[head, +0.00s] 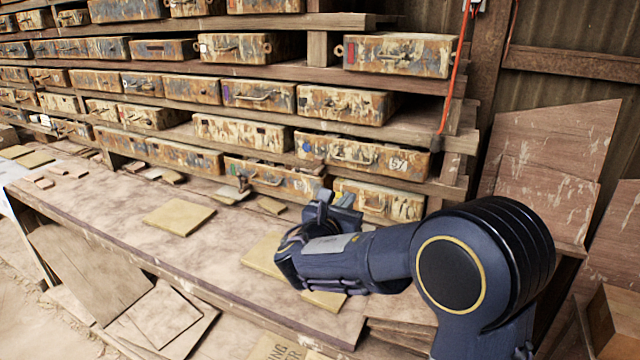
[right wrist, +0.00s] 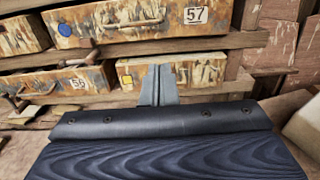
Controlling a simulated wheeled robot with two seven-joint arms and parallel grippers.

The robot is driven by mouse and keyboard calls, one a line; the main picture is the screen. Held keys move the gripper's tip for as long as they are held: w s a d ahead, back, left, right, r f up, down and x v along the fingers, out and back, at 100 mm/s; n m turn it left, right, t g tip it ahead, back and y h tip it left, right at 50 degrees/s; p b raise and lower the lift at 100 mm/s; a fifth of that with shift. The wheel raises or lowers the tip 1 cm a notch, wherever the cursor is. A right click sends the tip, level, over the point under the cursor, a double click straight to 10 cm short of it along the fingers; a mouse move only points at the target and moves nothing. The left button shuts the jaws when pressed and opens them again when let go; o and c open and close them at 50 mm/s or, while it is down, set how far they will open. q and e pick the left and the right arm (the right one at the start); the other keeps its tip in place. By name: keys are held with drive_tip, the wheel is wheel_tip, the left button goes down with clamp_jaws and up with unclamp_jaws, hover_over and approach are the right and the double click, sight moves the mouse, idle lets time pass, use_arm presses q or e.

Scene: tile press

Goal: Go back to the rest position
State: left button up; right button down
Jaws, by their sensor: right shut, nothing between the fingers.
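My right arm comes in from the lower right in the head view. My right gripper (head: 335,205) is over the bench near the shelf's lower right end, pointing at the shelf. In the right wrist view its fingers (right wrist: 159,84) stand together with no visible gap and nothing between them. They show in front of the box with the yellow patch (right wrist: 198,73). Whether they touch it cannot be told. My left gripper is not in view.
A wooden bench (head: 100,208) runs below shelves (head: 390,120) of worn metal boxes. A yellowish slab (head: 180,216) lies on it; another (head: 262,255) is partly behind my arm. Box 57 (head: 362,153) is above my gripper. An orange cord (head: 455,70) hangs at right. Boards (head: 550,160) lean there.

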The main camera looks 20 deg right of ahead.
drive_tip(key=s+d+f+m+g+y, duration=0.1)
drive_tip(key=s+f+m+g+y, duration=0.1)
drive_tip(key=s, duration=0.4)
drive_tip(key=s+d+f+m+g+y, duration=0.2)
drive_tip(key=s+f+m+g, duration=0.1)
drive_tip(key=s+f+m, duration=0.2)
drive_tip(key=s+d+f+m+g+y, duration=0.2)
drive_tip(key=s+f+m+g, duration=0.1)
drive_tip(key=s+m, duration=0.3)
drive_tip(key=shift+s+d+f+y, duration=0.1)
drive_tip(key=shift+s+f+y, duration=0.3)
drive_tip(key=shift+s+f, duration=0.3)
drive_tip(key=s+a+f+m+t+y, duration=0.1)
drive_tip(key=s+a+m+t+y, duration=0.1)
drive_tip(key=s+a+m+y, duration=0.8)
drive_tip(key=s+a+m, duration=0.3)
drive_tip(key=a+m, duration=0.2)
drive_tip(key=a, duration=0.1)
drive_tip(key=shift+s+a+y, duration=0.2)
drive_tip(key=shift+a+y, duration=0.15)
drive_tip(key=shift+y, duration=0.05)
